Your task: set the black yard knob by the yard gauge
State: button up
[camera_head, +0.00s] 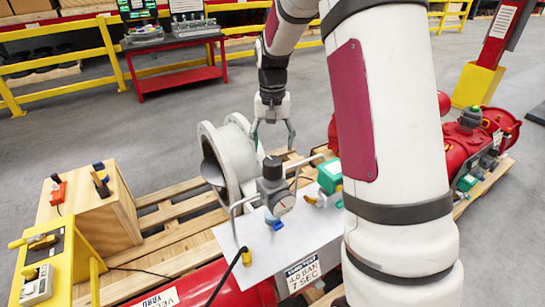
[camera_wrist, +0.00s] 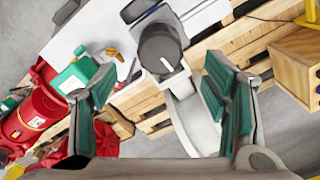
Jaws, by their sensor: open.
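The black yard knob (camera_head: 272,162) sits on top of a grey regulator body on the white panel in the head view. The yard gauge (camera_head: 286,205) is a small round dial on the front of that body; its reading is too small to tell. My gripper (camera_head: 272,137) is open and empty, pointing down above and slightly behind the knob. In the wrist view, the knob (camera_wrist: 160,50) appears as a dark round cap with a white mark, beyond and between the spread fingers of my gripper (camera_wrist: 158,78). The fingers look apart from it. I cannot make out the gauge's face there.
A bent metal rail (camera_head: 238,208) stands around the regulator. A large grey flanged pipe (camera_head: 228,155) is close behind it. A green-and-white part (camera_head: 329,177) is to the right. A sign (camera_head: 303,272) reads 4.0 BAR 7 SEC. A wooden box (camera_head: 92,207) stands at left.

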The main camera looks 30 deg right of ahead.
aim_at(272, 160)
jog(key=shift+r, duration=1.8)
jog(key=s+a+r+n+t, duration=0.3)
jog(key=s+a+r, duration=0.6)
jog(key=s+r, duration=0.35)
jog(key=s+a+n+t, duration=0.2)
jog(key=s+a, duration=0.3)
jog(key=s, duration=0.9)
jog(key=shift+n, duration=0.9)
jog(key=shift+f, duration=0.1)
